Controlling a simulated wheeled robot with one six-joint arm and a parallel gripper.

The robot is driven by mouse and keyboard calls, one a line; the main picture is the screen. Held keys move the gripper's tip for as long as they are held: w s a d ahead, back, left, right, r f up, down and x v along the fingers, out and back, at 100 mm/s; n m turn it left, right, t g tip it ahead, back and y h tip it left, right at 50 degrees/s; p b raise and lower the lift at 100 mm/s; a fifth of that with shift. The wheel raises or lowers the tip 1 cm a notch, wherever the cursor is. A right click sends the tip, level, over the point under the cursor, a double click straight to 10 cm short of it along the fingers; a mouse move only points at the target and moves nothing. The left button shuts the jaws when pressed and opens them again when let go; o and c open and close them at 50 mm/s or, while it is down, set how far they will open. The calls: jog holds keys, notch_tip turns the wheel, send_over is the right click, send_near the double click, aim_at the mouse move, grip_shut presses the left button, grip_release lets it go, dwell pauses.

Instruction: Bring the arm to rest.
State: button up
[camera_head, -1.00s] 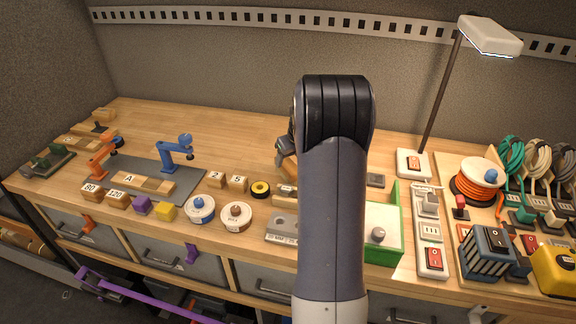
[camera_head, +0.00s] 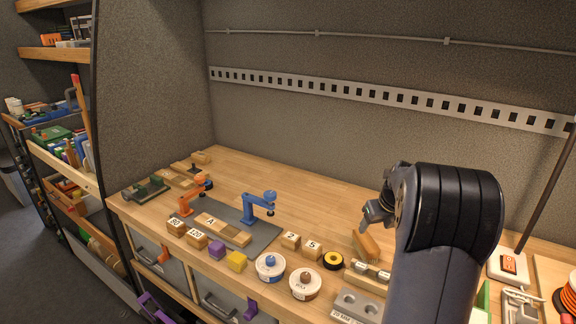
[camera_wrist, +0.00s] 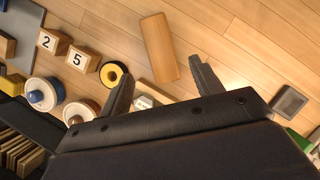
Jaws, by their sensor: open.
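My arm rises in the right of the head view, with its dark elbow in front. My gripper (camera_head: 372,213) shows partly behind it, above the bench. In the wrist view, the two dark fingers of my gripper (camera_wrist: 160,69) are spread apart with nothing held between them. A plain wooden block (camera_wrist: 159,47) lies on the bench beyond and between the fingertips. The same block shows below my gripper in the head view (camera_head: 367,246). My arm hides part of the bench on the right.
The wooden bench (camera_head: 315,215) has clear room toward the back wall. Blocks marked 2 (camera_head: 291,241) and 5 (camera_head: 312,248), a black-and-yellow tape roll (camera_head: 333,260) and two spools (camera_head: 270,266) stand left of my gripper. A blue model arm (camera_head: 259,206) stands on a grey mat.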

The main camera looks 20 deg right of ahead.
aim_at(365, 236)
jog(key=p+x, duration=0.1)
jog(key=x, duration=0.9)
jog(key=shift+w+f, duration=0.1)
jog(key=shift+f, duration=0.2)
jog(key=shift+w, duration=0.1)
jog(key=shift+r, duration=1.35)
